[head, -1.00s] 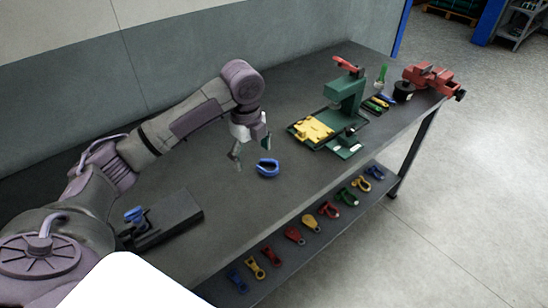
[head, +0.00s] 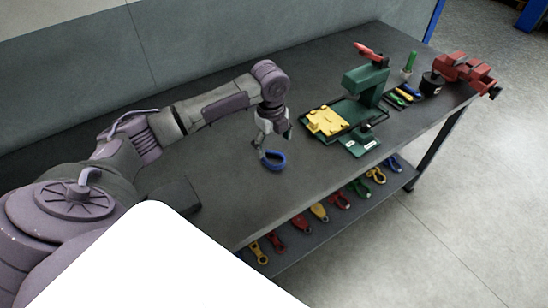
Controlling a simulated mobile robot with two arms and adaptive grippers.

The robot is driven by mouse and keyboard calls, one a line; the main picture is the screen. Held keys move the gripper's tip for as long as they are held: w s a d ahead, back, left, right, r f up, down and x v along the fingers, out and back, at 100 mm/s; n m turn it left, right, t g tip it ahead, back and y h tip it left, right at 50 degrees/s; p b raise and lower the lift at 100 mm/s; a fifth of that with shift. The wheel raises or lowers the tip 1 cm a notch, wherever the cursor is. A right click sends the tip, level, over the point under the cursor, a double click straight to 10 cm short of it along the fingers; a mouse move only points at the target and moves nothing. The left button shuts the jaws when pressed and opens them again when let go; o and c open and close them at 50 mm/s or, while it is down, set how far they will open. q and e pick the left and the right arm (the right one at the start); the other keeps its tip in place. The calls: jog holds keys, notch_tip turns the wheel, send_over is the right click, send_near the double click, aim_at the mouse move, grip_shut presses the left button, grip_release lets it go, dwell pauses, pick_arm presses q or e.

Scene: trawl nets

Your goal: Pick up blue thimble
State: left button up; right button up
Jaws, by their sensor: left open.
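The blue thimble (head: 275,166), a rounded open loop, lies on the dark grey workbench (head: 222,185), in front of the green press. My left gripper (head: 272,143) is open, pointing down right at the thimble's far side. One finger shows beside the thimble's left end and overlaps it in the picture. I cannot tell whether they touch. My right gripper is not in view.
A green press (head: 364,82) with a yellow block (head: 327,121) stands right of the thimble. A red vise (head: 463,70) and black spool (head: 431,83) are at the far right. A dark block (head: 174,194) lies left.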

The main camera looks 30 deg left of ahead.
aim_at(275, 158)
pick_arm(q)
jog(key=f, duration=0.1)
jog(key=f+p, duration=0.1)
jog(key=f, duration=0.2)
jog(key=shift+s+d+f+p, duration=0.1)
jog(key=shift+d+f+p, duration=0.05)
jog(key=shift+d+p, duration=0.2)
jog(key=shift+f, duration=0.45)
jog(key=c, duration=1.3)
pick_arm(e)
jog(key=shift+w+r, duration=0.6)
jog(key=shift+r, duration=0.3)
pick_arm(q)
jog(key=shift+r, duration=0.1)
